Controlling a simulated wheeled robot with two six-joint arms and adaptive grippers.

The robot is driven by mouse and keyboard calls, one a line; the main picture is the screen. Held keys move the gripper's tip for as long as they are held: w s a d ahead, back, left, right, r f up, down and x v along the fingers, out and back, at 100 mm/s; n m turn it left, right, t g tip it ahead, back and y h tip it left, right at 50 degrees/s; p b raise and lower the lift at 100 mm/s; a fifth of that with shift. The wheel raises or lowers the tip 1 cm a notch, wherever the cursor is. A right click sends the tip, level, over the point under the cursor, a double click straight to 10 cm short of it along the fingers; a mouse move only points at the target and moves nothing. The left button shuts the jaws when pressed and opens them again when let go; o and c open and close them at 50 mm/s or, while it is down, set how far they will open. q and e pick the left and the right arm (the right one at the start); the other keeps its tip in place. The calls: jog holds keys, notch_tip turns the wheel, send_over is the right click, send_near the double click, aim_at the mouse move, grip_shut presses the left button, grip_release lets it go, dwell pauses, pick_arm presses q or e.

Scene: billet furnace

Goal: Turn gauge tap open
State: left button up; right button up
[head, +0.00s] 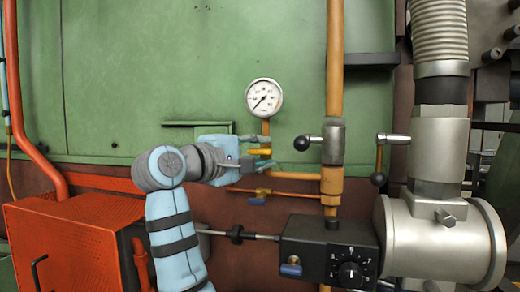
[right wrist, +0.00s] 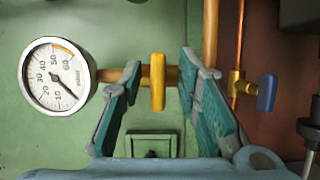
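The gauge (head: 264,95) is a round white dial on a brass pipe in the head view, and it also shows at the left of the right wrist view (right wrist: 58,75). The yellow gauge tap handle (head: 260,151) sits below the dial and lies crosswise to its pipe. In the right wrist view, the open fingers of my right gripper (right wrist: 160,72) stand either side of the yellow handle (right wrist: 157,83), with visible gaps. My left gripper is not in view.
A thin copper pipe with a small blue-handled valve (head: 261,194) runs just below. A red box (head: 75,240) is lower left.

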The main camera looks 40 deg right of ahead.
jog(key=shift+s+a+r, duration=0.1)
jog(key=shift+a, duration=0.05)
grip_shut()
jog(key=shift+n, duration=0.4)
jog(key=n+h, duration=0.1)
jog(key=n, duration=0.1)
jog(key=n+t+b, duration=0.1)
jog(key=n, duration=0.1)
jog(key=shift+n+h, duration=0.4)
jog(key=n+t, duration=0.1)
jog(key=n, duration=0.1)
jog(key=n+t+b, duration=0.1)
jog(key=n, duration=0.2)
jog(key=shift+t+h, duration=0.3)
jog(key=shift+h, duration=0.1)
jog(key=n+t, duration=0.2)
jog(key=n, duration=0.3)
jog(key=n+t+p, duration=0.1)
jog(key=n, duration=0.2)
jog(key=n+t+y+p, duration=0.1)
jog(key=n+t, duration=0.1)
jog(key=n, duration=0.1)
jog(key=shift+s+r+n, duration=0.1)
jog(key=shift+n, duration=0.2)
jog(key=shift+n+t+y+p, duration=0.3)
jog(key=shift+p, duration=0.05)
